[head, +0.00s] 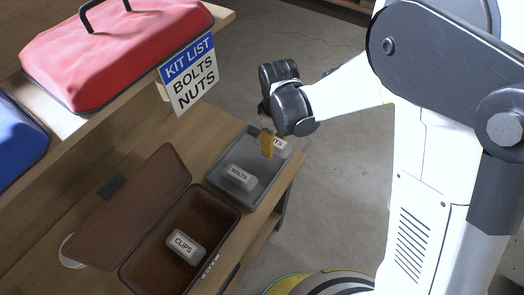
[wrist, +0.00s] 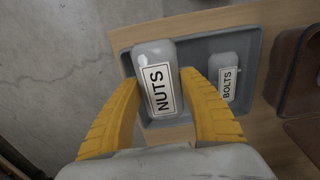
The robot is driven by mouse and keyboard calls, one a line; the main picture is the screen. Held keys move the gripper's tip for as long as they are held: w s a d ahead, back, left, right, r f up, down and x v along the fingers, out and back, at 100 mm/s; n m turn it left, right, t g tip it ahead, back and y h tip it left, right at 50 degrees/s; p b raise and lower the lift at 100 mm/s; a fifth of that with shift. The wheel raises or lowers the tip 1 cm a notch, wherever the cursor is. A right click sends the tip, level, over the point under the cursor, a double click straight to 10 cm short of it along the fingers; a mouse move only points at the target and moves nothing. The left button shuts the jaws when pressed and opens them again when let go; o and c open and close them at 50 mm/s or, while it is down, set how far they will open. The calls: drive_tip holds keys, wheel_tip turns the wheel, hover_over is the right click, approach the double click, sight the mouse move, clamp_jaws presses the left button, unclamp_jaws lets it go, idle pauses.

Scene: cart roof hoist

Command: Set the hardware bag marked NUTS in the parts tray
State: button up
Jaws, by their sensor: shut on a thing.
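My gripper (wrist: 168,108) is shut on the white bag marked NUTS (wrist: 155,72), with a yellow finger on each side of it in the wrist view. In the head view the NUTS bag (head: 280,146) is partly hidden behind a yellow finger of my gripper (head: 267,144). The grey parts tray (head: 214,178) stands on the wooden bench. The bag is over the tray's far end; I cannot tell whether it touches the floor of the tray. A white bag marked BOLTS (head: 240,177) lies in the tray.
A brown open box (head: 160,252) beside the tray holds a bag marked CLIPS (head: 185,246); its lid (head: 130,210) is tilted back. A kit list sign (head: 190,75) reads BOLTS, NUTS. A shelf above holds a red case (head: 115,50) and a blue case (head: 15,145).

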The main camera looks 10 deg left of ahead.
drive_tip(key=a+f, duration=0.1)
drive_tip(key=w+a+f, duration=0.1)
drive_tip(key=a, duration=0.1)
drive_tip(key=w+a+f+b, duration=0.1)
drive_tip(key=shift+w+a, duration=0.1)
drive_tip(key=shift+a, duration=0.1)
drive_tip(key=shift+f+b, duration=0.85)
drive_tip(key=shift+f, duration=1.1)
drive_tip(key=shift+f, duration=0.25)
drive_tip(key=o, duration=1.1)
drive_tip(key=shift+o, duration=0.4)
drive_tip(key=shift+r, duration=0.1)
